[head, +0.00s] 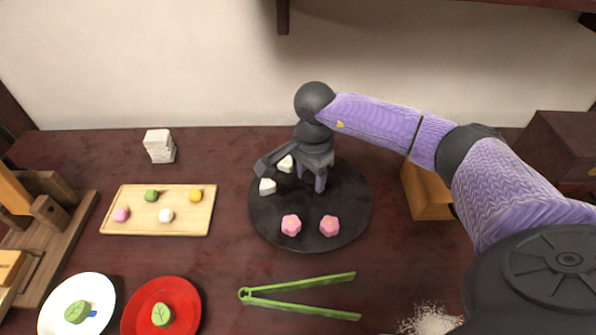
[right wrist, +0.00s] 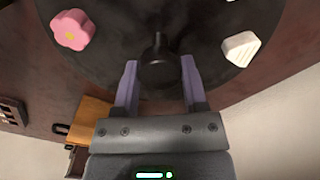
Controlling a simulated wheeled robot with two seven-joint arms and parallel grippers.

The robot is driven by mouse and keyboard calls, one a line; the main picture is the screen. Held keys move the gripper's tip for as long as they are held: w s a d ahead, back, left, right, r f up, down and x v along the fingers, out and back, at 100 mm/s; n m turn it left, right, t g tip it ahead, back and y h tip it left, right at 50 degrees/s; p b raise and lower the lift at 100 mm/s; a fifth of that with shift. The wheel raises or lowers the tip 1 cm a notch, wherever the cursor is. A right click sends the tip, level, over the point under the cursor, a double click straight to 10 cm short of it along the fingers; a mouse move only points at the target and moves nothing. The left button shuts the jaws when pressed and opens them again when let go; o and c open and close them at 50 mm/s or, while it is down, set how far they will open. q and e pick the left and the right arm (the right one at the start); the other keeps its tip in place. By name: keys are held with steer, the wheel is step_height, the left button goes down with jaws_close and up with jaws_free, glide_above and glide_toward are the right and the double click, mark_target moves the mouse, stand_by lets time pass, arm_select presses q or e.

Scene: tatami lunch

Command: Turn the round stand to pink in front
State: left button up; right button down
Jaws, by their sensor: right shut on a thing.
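The round stand (head: 345,190) is a flat black disc at the middle of the table. Two pink flower-shaped sweets, the left one (head: 291,225) and the right one (head: 329,225), lie on its near side. Two white sweets, one (head: 267,186) nearer and one (head: 285,164) farther, lie at its left and back left. My right gripper (head: 311,184) points down over the back half of the stand. In the right wrist view its fingers (right wrist: 158,80) are on either side of a dark upright knob (right wrist: 157,62), shut on it. My arm and gripper hide part of the stand's back.
A wooden tray (head: 190,222) with several small sweets is left of the stand. Green tongs (head: 300,303) lie in front. A red plate (head: 185,295) and a white plate (head: 105,290) are at front left. A wooden box (head: 425,195) stands close on the right, white powder (head: 430,322) at front right.

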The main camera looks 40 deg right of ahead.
steer(key=c, duration=0.5)
jaws_free()
steer(key=shift+c, duration=0.2)
steer(key=o, duration=0.4)
arm_select(q)
steer(key=shift+w, duration=0.3)
arm_select(e)
steer(key=shift+r, duration=0.1)
